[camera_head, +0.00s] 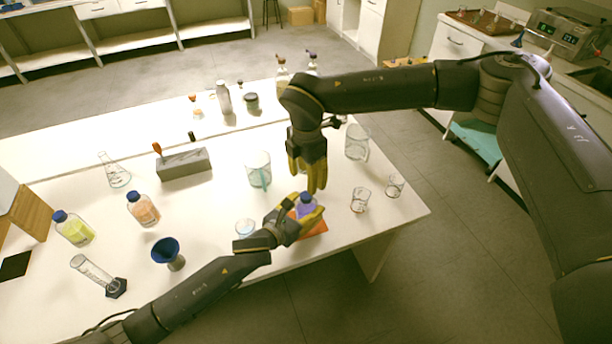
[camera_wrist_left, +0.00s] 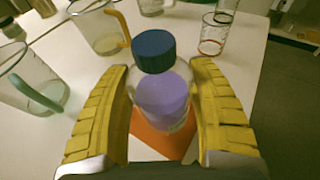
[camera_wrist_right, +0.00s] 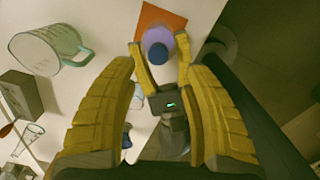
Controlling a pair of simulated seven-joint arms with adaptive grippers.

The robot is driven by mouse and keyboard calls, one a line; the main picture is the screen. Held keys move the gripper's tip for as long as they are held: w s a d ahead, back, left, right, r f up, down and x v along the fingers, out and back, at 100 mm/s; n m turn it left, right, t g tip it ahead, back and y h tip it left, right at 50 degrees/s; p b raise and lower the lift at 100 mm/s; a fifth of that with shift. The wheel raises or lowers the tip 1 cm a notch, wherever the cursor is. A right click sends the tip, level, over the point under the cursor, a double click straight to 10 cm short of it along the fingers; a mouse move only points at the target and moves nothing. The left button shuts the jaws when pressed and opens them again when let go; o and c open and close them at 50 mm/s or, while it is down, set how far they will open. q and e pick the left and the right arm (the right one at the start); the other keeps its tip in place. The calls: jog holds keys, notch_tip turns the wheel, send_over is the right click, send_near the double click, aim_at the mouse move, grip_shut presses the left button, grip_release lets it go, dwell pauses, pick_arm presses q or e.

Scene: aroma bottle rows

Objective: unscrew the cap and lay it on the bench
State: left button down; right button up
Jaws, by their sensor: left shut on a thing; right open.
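A clear bottle with purple contents (camera_head: 306,208) stands near the bench's right front, by an orange mat (camera_head: 318,228). Its dark blue cap (camera_wrist_left: 153,50) is on top. My left gripper (camera_head: 296,222) is shut on the bottle's body; the yellow fingers flank the bottle (camera_wrist_left: 165,100) in the left wrist view. My right gripper (camera_head: 308,186) is open and empty, pointing down above the bottle. In the right wrist view the cap (camera_wrist_right: 158,52) lies beyond its spread fingers (camera_wrist_right: 160,62), apart from them as far as I can see.
A beaker with a teal handle (camera_head: 259,170) stands left of my right gripper. Another beaker (camera_head: 357,142) and small glasses (camera_head: 360,200) (camera_head: 395,186) stand to the right. A blue funnel (camera_head: 166,250) is at left front. Bare bench (camera_head: 215,205) lies left of the bottle.

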aim_at(306, 195)
jog(key=m, duration=0.4)
jog(key=shift+a, duration=0.1)
jog(key=m, duration=0.3)
jog(key=shift+f, duration=0.1)
jog(key=shift+f, duration=3.95)
grip_shut()
